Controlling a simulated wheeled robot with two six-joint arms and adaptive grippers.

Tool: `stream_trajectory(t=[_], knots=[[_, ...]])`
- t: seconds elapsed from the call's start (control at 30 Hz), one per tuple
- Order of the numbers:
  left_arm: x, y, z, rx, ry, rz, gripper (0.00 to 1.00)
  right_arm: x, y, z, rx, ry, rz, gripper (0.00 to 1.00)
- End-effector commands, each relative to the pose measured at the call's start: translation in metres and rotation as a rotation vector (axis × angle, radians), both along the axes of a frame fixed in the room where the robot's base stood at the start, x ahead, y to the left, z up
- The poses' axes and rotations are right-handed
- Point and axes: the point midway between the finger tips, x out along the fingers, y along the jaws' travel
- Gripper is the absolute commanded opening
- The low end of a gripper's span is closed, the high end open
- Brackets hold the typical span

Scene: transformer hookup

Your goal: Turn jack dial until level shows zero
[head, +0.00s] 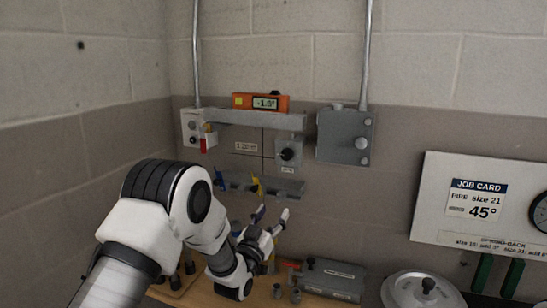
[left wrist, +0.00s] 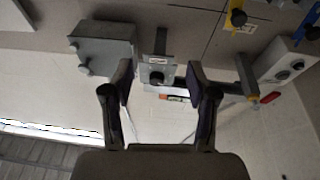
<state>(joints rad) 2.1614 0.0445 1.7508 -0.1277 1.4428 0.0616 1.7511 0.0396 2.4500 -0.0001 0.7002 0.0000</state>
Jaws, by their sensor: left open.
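The orange level (head: 261,102) lies on top of the grey bar (head: 250,118) on the wall, and its display reads about -1.0°. The jack dial is a black knob (head: 287,155) on a small grey plate under the bar's right end. In the left wrist view, turned upside down, the black knob (left wrist: 156,78) shows beyond and between my fingertips. My left gripper (head: 271,217) is open and empty, below and a little left of the dial and apart from it. It also shows open in the left wrist view (left wrist: 158,85). My right gripper is not in view.
A grey box (head: 344,137) with a conduit is right of the dial. A white box (head: 196,130) with a red part is at the bar's left end. A shelf with coloured tools (head: 285,188) sits below. A grey case (head: 333,280) and a lidded pot (head: 425,290) stand below.

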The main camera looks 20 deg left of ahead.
Motion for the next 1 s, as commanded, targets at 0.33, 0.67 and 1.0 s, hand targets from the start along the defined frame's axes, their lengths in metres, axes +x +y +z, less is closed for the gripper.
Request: stream_trajectory(t=[0.33,0.67,1.0], knots=[[0.019,-0.001,0.112,0.001,-0.117,0.0,0.58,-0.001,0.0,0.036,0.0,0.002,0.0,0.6],[0.07,-0.006,0.13,0.001,-0.114,0.001,0.58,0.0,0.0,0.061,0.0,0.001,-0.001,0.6],[0.074,-0.006,0.129,0.0,-0.111,0.002,0.37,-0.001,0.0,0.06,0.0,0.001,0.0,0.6]])
